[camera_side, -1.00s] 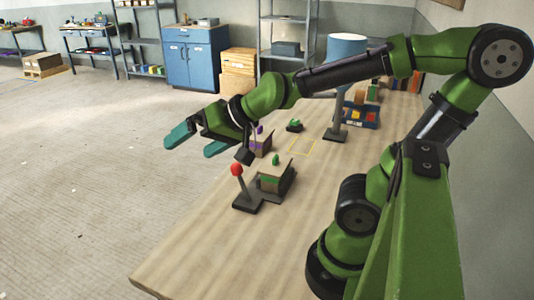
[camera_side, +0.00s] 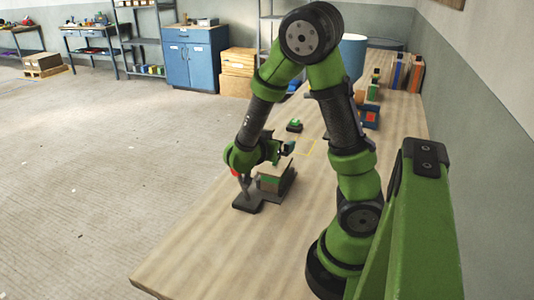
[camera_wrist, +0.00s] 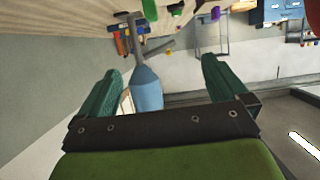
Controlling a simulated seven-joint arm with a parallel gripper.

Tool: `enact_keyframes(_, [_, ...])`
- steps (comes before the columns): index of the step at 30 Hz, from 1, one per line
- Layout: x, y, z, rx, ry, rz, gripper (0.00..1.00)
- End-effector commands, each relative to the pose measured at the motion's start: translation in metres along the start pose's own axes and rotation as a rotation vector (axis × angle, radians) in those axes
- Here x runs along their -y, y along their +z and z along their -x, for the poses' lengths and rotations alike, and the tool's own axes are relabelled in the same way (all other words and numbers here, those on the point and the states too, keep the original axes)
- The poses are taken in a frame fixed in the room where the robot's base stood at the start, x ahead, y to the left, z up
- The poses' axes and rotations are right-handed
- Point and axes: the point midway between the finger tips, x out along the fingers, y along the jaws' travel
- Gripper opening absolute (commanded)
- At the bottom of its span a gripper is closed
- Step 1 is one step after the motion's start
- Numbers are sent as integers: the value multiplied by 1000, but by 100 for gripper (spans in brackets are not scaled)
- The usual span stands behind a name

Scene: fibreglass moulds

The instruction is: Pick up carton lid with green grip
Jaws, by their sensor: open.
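The carton with the green band (camera_side: 269,184) stands on a dark base on the wooden table in the side view. Part of its tan lid (camera_side: 273,169) shows. The lid's green grip is hidden or cannot be told apart from my green arm there. My gripper (camera_side: 284,150) is above and behind the carton in the side view, apart from the lid as far as I can tell. In the wrist view my gripper (camera_wrist: 162,85) is open, with nothing between its two teal fingers. That view faces across the room, and the lid cannot be made out in it.
A lever on a dark base (camera_side: 247,204) stands just in front of the carton, its red knob partly behind my arm. A small green-topped object (camera_side: 294,125) lies behind. A blue lamp-like stand (camera_wrist: 148,90) is farther back. The table's front is clear.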

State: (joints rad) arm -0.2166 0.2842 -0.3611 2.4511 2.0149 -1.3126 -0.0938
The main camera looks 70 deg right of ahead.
Motion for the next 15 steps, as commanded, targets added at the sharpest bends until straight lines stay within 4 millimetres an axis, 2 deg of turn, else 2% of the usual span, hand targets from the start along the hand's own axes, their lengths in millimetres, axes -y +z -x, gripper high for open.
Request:
enact_keyframes(6, [0, 32, -11, 1, 0, 5, 100])
enact_keyframes(15, [0, 50, -18, 3, -1, 0, 100])
